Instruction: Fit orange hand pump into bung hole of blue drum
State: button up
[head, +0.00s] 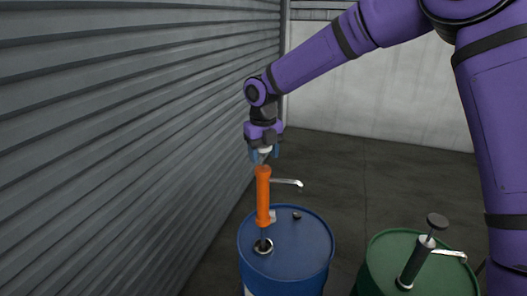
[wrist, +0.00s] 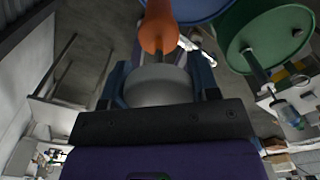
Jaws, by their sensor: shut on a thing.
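The orange hand pump (head: 263,195) stands about upright over the blue drum (head: 308,258). Its pale spout points right, and a thin dark tube runs down from its orange body. The tube's lower end meets the bung hole (head: 263,246) in the head view; I cannot tell how far it is inside. My gripper (head: 264,154) is above the pump, shut on its pale grey top. In the wrist view that grey top sits between the fingers (wrist: 159,88), with the orange body (wrist: 158,28) beyond it. The bung hole is not seen in the wrist view.
A green drum (head: 380,262) with a black hand pump (head: 417,262) fitted stands right of the blue drum. A small dark cap (head: 296,215) is on the blue lid. A corrugated wall (head: 120,130) runs close along the left. Floor behind the drums is clear.

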aim_at(264, 169)
jog(key=shift+f, duration=4.9)
jog(key=shift+f, duration=2.1)
jog(key=o, duration=0.9)
notch_tip(264, 169, up, 11)
jog(key=shift+f, duration=0.15)
